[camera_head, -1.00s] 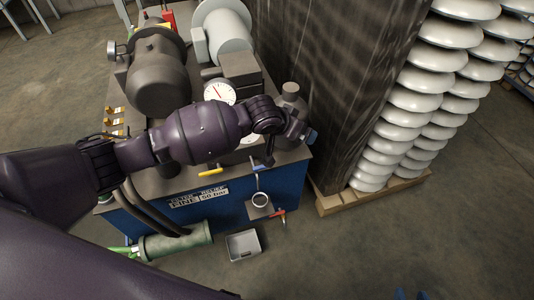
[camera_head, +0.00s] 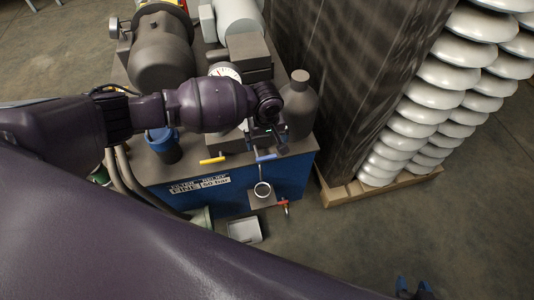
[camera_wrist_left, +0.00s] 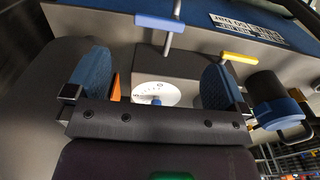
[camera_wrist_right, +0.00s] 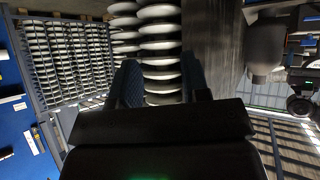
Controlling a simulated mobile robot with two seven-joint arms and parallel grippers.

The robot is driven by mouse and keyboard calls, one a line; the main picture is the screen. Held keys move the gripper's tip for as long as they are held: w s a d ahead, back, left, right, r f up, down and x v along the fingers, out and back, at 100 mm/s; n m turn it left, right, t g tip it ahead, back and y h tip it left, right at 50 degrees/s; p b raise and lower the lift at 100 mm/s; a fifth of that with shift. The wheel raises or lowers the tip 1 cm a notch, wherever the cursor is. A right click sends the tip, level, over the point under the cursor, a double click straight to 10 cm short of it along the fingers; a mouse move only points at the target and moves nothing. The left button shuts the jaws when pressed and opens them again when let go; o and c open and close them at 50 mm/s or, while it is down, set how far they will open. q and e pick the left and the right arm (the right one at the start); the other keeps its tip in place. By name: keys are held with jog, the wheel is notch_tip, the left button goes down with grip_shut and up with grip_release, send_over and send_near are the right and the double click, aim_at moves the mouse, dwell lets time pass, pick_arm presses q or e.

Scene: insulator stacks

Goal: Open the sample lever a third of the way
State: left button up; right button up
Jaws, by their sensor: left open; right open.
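Which one is the sample lever I cannot read. My left gripper (camera_head: 270,131) is just behind the blue handle, apart from it. In the left wrist view its fingers (camera_wrist_left: 155,84) are open and empty, the blue handle (camera_wrist_left: 160,23) beyond them. My right gripper (camera_wrist_right: 160,82) is open and empty, away from the cabinet.
A dark bottle-shaped vessel (camera_head: 299,106) stands right beside my left gripper. A gauge (camera_wrist_left: 157,93) and a blue-topped cylinder (camera_head: 162,144) are close by. White insulator stacks (camera_head: 440,85) stand on a pallet at right. A grey tray (camera_head: 244,230) is below the cabinet front.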

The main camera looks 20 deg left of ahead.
aim_at(266, 157)
pick_arm(q)
notch_tip(266, 157, down, 8)
jog(key=shift+r+b, duration=0.25)
jog(key=shift+b, duration=0.8)
jog(key=shift+f, duration=0.6)
